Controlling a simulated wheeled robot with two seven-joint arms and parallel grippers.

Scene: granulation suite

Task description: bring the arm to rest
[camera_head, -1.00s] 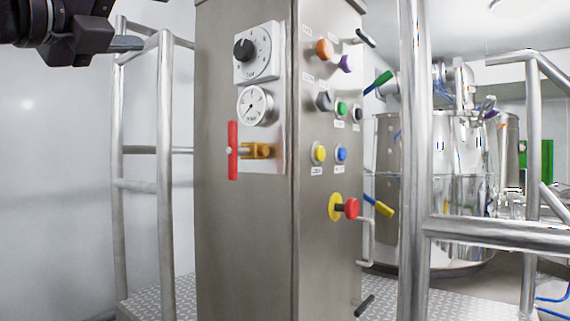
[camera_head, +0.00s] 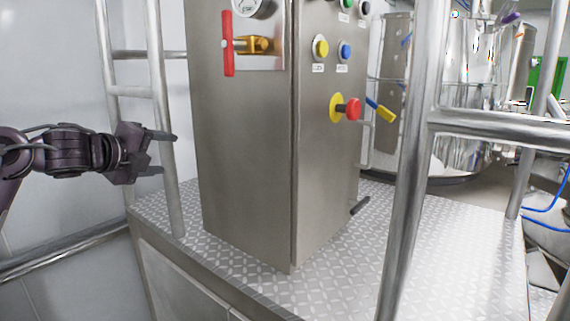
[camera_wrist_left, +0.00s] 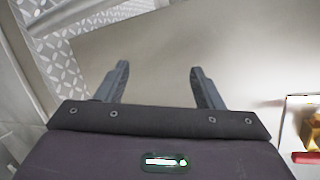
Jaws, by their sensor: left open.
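My left gripper (camera_head: 163,153) comes in from the left in the head view, in front of the left handrail post. Its two dark fingers are apart with nothing between them. In the left wrist view the same gripper (camera_wrist_left: 160,85) shows both fingers spread, with the plain steel cabinet face behind them. The gripper is left of the steel control cabinet (camera_head: 245,170) and below the red-handled valve (camera_head: 228,44). My right gripper is not in view.
Steel handrails (camera_head: 165,120) stand left of the cabinet, and a thick post (camera_head: 412,160) stands to its right. The cabinet stands on a patterned metal platform (camera_head: 350,260). Buttons and a red knob (camera_head: 353,109) project from its right face. A shiny vessel (camera_head: 470,90) is behind.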

